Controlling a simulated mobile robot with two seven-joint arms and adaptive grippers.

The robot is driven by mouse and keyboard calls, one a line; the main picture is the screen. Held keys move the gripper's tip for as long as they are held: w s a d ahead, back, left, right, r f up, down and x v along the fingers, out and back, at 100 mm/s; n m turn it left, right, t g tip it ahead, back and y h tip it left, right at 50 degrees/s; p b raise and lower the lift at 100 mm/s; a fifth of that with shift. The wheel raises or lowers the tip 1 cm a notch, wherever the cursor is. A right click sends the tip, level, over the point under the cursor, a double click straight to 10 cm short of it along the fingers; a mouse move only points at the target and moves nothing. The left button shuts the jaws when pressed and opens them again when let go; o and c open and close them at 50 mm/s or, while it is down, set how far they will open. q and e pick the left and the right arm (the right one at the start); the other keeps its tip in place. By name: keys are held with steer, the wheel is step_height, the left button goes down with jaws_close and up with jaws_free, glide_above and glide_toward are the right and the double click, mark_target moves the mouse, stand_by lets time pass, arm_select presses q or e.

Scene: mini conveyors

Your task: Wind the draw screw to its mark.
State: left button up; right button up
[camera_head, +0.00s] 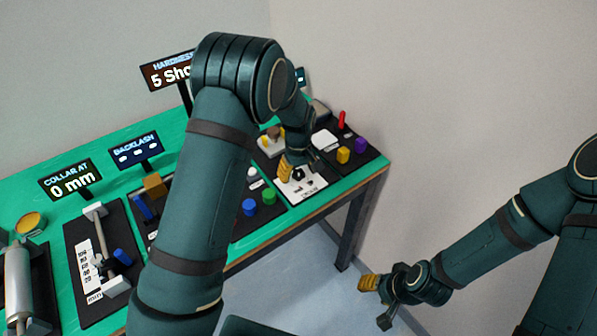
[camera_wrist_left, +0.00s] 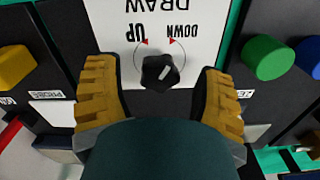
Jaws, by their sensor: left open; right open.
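The draw screw's black knob (camera_wrist_left: 161,73) has a white pointer line and sits on a white plate (camera_wrist_left: 185,20) lettered DRAW, UP and DOWN, with two red arrow marks. In the left wrist view the lettering is upside down and the pointer line is slanted. My left gripper (camera_head: 292,173) is open over this plate, its yellow-padded fingers on either side of the knob with gaps between. In the head view the plate (camera_head: 311,186) is partly hidden by the gripper. My right gripper (camera_head: 374,302) is open and empty, off the bench at lower right.
Green (camera_wrist_left: 268,59) and blue knobs stand beside the plate, and a yellow block (camera_wrist_left: 14,67) on its other side. A red lever (camera_head: 341,119) and purple knob (camera_head: 361,145) are near the bench's right end. Displays include a "COLLAR AT 0 mm" sign (camera_head: 70,180).

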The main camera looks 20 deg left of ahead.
mark_target(298, 173)
arm_select(q)
step_height(298, 173, up, 12)
stand_by(0.5)
steer(key=shift+s+f, duration=0.1)
steer(key=shift+f, duration=0.05)
